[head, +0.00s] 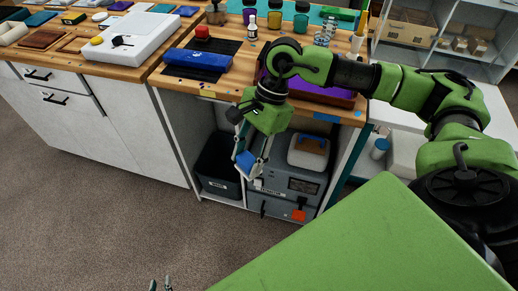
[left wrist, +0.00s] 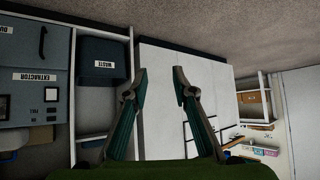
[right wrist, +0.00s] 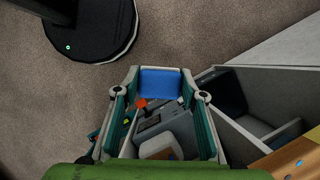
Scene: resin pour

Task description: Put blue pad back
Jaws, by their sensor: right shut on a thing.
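The blue pad (head: 245,161) is held between the fingertips of my right gripper (head: 253,160), in front of the bench and below its top. It also shows in the right wrist view as a flat blue square (right wrist: 160,83), spanning the gap between the two fingers of the right gripper (right wrist: 160,87). In the left wrist view, the left gripper (left wrist: 161,72) is open and empty.
The wooden bench top (head: 165,75) holds a white scale (head: 127,40), a blue block (head: 197,60), bottles and a purple tray (head: 325,93). Below are a waste bin (head: 218,165) and a grey extractor (head: 295,182). The floor (head: 90,220) at left is clear.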

